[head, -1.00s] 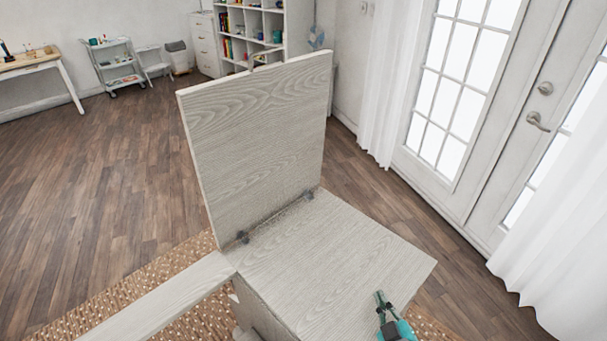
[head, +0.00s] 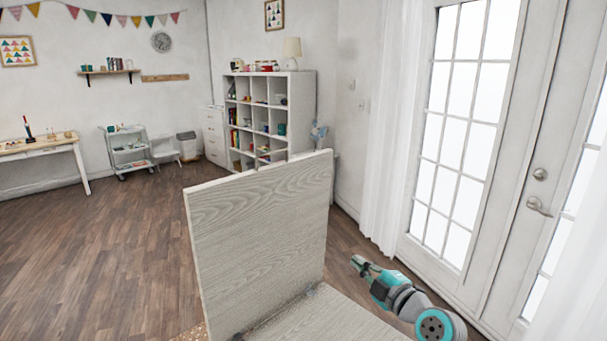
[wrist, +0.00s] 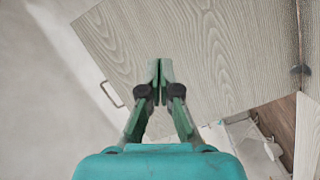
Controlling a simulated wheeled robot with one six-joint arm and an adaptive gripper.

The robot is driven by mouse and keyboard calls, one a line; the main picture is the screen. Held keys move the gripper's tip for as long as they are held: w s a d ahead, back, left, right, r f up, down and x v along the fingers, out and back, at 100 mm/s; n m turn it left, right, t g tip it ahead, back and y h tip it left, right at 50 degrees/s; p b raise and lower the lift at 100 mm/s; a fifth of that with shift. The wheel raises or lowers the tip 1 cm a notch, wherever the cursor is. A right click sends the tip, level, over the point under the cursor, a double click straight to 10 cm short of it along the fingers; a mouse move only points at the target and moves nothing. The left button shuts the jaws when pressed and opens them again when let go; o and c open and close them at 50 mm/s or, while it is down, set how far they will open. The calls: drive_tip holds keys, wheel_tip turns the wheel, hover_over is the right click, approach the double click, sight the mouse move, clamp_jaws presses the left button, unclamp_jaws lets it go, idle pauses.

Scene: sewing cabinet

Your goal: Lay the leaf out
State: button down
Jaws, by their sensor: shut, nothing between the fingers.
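The leaf (head: 255,245) is a pale wood-grain panel standing upright on hinges at the edge of the cabinet top (head: 330,318). In the wrist view the leaf (wrist: 215,50) fills the upper middle, with a thin bar handle (wrist: 111,94) at its left edge and a dark hinge (wrist: 300,70) at the right. My gripper (head: 355,262) is to the right of the leaf in the head view, raised above the cabinet top, shut and empty. Its fingertips (wrist: 160,70) overlap the leaf in the wrist view; whether they touch it, I cannot tell.
A white cubby shelf (head: 300,100) stands beyond the leaf, with a trolley (head: 128,150) and a table (head: 45,150) farther left. White double doors (head: 480,150) and a curtain (head: 383,130) are on the right. The wooden floor (head: 110,240) at left is clear.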

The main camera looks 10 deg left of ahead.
drive_tip(key=w+a+r+n+g+y, duration=0.15)
drive_tip(key=r+n, duration=0.25)
drive_tip(key=r, duration=0.5)
drive_tip(key=w+a+r+n+g+y, duration=0.1)
drive_tip(key=w+a+r+n+y, duration=0.2)
drive_tip(key=r, duration=0.7)
approach(296, 163)
drive_tip(key=shift+n+h, duration=0.35)
drive_tip(key=shift+n, duration=0.05)
drive_tip(key=x, duration=0.7)
drive_tip(key=shift+a+r, duration=0.1)
drive_tip(key=shift+r, duration=0.1)
drive_tip(key=shift+a, duration=0.1)
